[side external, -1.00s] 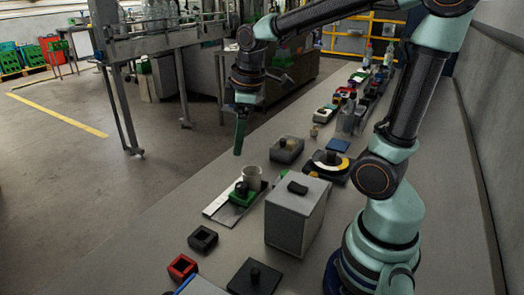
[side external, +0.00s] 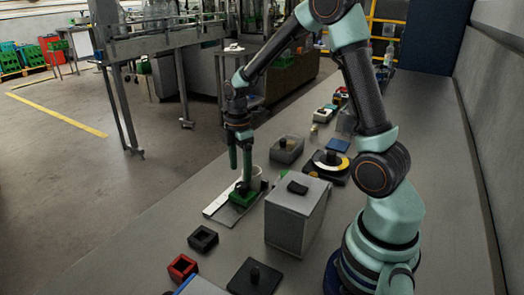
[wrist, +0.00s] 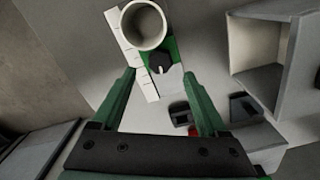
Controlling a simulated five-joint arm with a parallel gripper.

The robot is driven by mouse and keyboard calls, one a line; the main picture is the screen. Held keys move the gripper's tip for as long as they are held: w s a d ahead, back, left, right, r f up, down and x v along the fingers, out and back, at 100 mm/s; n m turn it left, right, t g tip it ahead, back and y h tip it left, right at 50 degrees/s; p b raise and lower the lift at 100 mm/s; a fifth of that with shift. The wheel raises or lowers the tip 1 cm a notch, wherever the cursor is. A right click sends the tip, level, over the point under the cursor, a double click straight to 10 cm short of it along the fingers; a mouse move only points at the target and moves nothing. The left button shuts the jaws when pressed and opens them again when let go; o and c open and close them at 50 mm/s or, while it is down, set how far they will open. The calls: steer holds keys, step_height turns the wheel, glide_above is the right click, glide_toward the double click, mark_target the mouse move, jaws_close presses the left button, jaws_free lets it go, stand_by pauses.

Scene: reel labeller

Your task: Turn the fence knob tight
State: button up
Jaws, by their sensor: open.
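The fence knob (wrist: 160,63) is a small black knob with a pale mark, on a green block (wrist: 174,50). In the side view the green block (side external: 241,197) sits on a pale metal strip (side external: 220,208), and my gripper hides most of the knob. A white cup (wrist: 145,24) stands right beside the block, partly hidden in the side view (side external: 254,177). My gripper (wrist: 158,73) is open with its green fingers apart and the knob in view between the tips. In the side view my gripper (side external: 240,171) points down over the block. I cannot tell whether a finger touches the knob.
A grey box (side external: 296,222) stands right of the strip; its open side shows in the wrist view (wrist: 262,50). Bare bench lies left.

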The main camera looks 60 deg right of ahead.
mark_target(241, 185)
steer(key=shift+f, duration=2.6)
jaws_close()
